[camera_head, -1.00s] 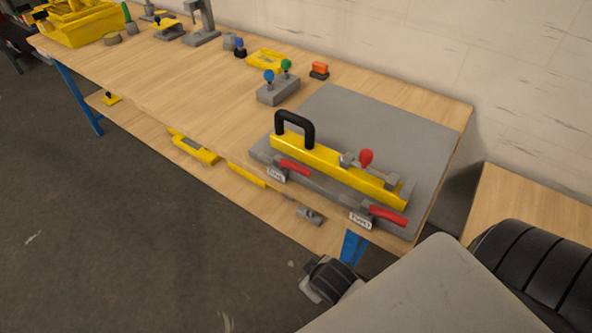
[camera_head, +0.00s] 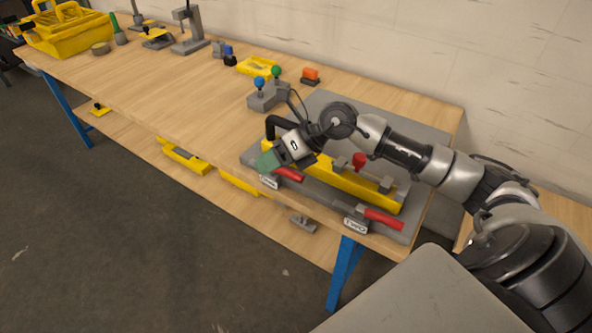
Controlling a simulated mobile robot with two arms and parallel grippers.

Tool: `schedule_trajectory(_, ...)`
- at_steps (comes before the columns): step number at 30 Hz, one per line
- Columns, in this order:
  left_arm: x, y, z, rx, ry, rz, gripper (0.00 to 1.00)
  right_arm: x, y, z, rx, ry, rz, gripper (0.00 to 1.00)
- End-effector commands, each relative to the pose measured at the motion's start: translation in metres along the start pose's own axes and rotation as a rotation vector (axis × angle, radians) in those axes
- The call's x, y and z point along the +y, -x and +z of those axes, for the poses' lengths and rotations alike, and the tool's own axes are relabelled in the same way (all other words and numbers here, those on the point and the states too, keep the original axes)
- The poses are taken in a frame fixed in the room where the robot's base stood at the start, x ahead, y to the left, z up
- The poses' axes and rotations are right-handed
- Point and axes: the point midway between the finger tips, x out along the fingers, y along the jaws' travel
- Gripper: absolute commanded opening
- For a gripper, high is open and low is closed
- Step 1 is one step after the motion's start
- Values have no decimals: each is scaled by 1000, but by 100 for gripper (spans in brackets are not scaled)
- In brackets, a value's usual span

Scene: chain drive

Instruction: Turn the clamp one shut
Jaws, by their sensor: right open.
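Clamp one has a red handle (camera_head: 287,174) and a label plate (camera_head: 268,182) at the left front of the grey fixture plate (camera_head: 413,135). Its handle lies along the front of the yellow bar (camera_head: 345,181). My right gripper (camera_head: 266,163) is open, with greenish fingers, just above and left of that handle. I cannot tell whether a finger touches it. The gripper and wrist hide the bar's left end and part of its black handle (camera_head: 272,124). Clamp two, with its red handle (camera_head: 382,218) and label (camera_head: 355,225), is at the right front. My left gripper is out of view.
A red knob (camera_head: 359,161) stands on the bar under my right forearm. A grey block with blue and green knobs (camera_head: 265,98) sits behind the plate. The table's left middle (camera_head: 160,85) is clear.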

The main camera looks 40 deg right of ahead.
Motion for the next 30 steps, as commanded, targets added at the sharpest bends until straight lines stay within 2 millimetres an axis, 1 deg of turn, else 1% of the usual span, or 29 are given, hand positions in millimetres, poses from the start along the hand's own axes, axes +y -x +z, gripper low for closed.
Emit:
schedule_trajectory(1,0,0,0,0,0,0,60,-21,17,0,75,36,-102,48)
schedule_trajectory(3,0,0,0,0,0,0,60,-45,38,-4,172,61,-222,48)
schedule_trajectory(4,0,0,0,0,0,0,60,-53,46,-5,206,66,-265,48)
schedule_trajectory(6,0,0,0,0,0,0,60,-68,63,-7,267,71,-343,48)
schedule_trajectory(7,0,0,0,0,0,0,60,-72,69,-8,285,71,-367,48)
schedule_trajectory(10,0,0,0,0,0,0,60,-81,77,-10,321,69,-411,48)
schedule_trajectory(14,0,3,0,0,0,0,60,-86,68,-14,329,68,-414,48)
schedule_trajectory(24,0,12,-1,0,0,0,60,-110,13,-33,327,67,-411,48)
schedule_trajectory(30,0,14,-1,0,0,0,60,-120,-9,-40,325,68,-411,48)
